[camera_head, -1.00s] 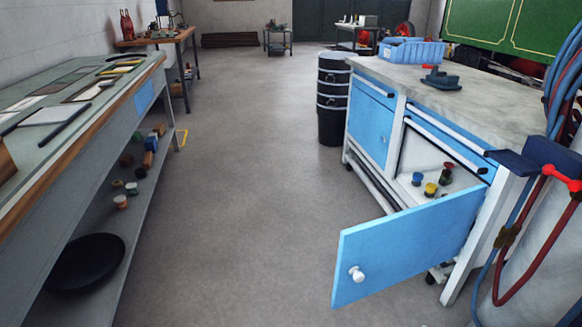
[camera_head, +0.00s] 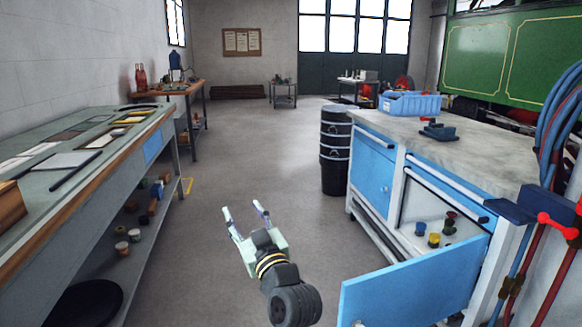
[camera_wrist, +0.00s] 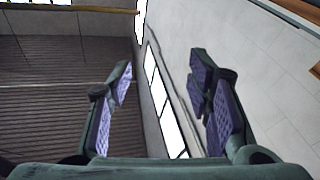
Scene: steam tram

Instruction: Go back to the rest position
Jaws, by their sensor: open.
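My gripper (camera_head: 246,217) shows in the head view above the aisle floor, left of the open blue cabinet door (camera_head: 415,285). Its fingers point up and away, spread apart, with nothing between them. In the wrist view my gripper (camera_wrist: 165,95) is also open and empty, with purple pads on both fingers. Behind the fingers the wrist view shows a pale wall, windows and a dark ribbed surface, all tilted.
A long workbench (camera_head: 150,128) with a lower shelf runs along the left. The blue and white cabinet (camera_head: 375,178) on the right has its door swung into the aisle. The aisle floor (camera_head: 250,150) between is clear.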

